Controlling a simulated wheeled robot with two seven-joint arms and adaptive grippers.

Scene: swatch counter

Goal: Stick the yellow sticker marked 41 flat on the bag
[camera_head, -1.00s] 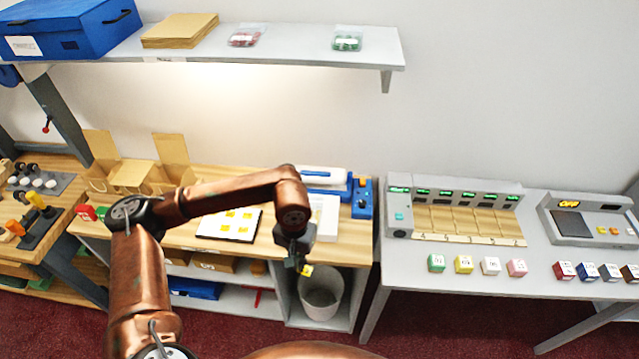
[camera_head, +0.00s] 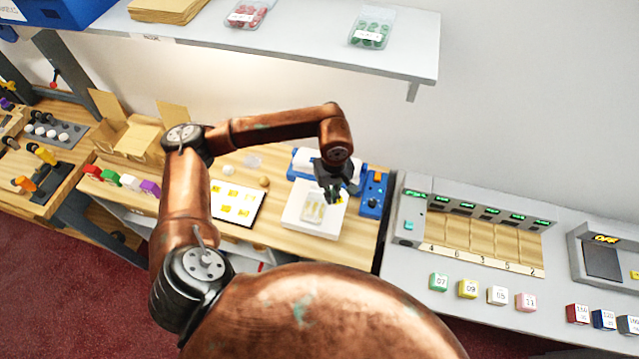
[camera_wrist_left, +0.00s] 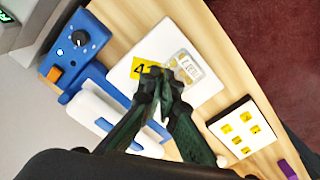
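The yellow sticker marked 41 (camera_wrist_left: 146,66) is at the fingertips of my left gripper (camera_wrist_left: 161,82), whose fingers are closed together on it. It also shows as a small yellow patch (camera_head: 343,197) in the head view, beside the gripper (camera_head: 332,195). The clear bag (camera_head: 312,211) lies on a white plate (camera_head: 303,224) in front of the blue machine. In the wrist view the bag (camera_wrist_left: 186,71) is just right of the sticker, partly behind the fingers. I cannot tell whether the sticker touches bag or plate. My right gripper is not in view.
The blue machine (camera_head: 374,190) with a knob stands right behind the plate. A white sheet with several yellow stickers (camera_head: 258,213) lies to the left. Small coloured blocks (camera_head: 130,182) line the table's front left. A shelf (camera_head: 300,45) hangs above.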

